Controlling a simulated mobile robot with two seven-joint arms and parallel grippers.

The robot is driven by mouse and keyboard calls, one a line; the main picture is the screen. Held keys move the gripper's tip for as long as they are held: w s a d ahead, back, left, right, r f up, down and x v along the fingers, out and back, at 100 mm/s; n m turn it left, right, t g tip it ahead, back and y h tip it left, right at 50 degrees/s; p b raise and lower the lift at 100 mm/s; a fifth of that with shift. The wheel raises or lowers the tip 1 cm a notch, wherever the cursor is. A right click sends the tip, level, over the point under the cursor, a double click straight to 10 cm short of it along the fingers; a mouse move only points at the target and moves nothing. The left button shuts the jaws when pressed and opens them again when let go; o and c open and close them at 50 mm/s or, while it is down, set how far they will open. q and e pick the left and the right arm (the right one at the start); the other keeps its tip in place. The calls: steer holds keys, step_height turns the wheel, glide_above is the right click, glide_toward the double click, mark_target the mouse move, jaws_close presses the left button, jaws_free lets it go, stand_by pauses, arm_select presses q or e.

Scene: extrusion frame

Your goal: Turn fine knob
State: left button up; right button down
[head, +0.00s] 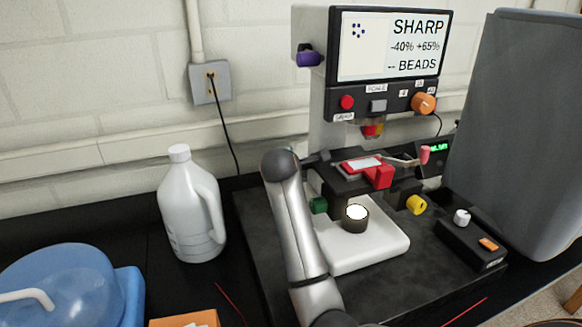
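The microscope (388,60) stands at the centre right, with a slide on its dark stage. A green knob (318,205) is low on its left side and a yellow knob (416,204) is low on its right. A purple knob (309,58) and an orange knob (423,103) sit higher up. I see no label telling which is the fine knob. One silver arm of mine, which I take as the left (300,235), rises in front of the base, its dark end beside the stage. I cannot make out its fingers. No right gripper shows.
A white jug (190,205) stands left of the microscope. A blue container (60,290) and an orange box (186,319) are at the front left. A black control box (472,245) sits right of the base. A large grey covered shape (525,130) fills the right.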

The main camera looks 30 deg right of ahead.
steer(key=shift+f, duration=0.1)
stand_by(0.3)
steer(key=shift+c, duration=2.2)
jaws_free()
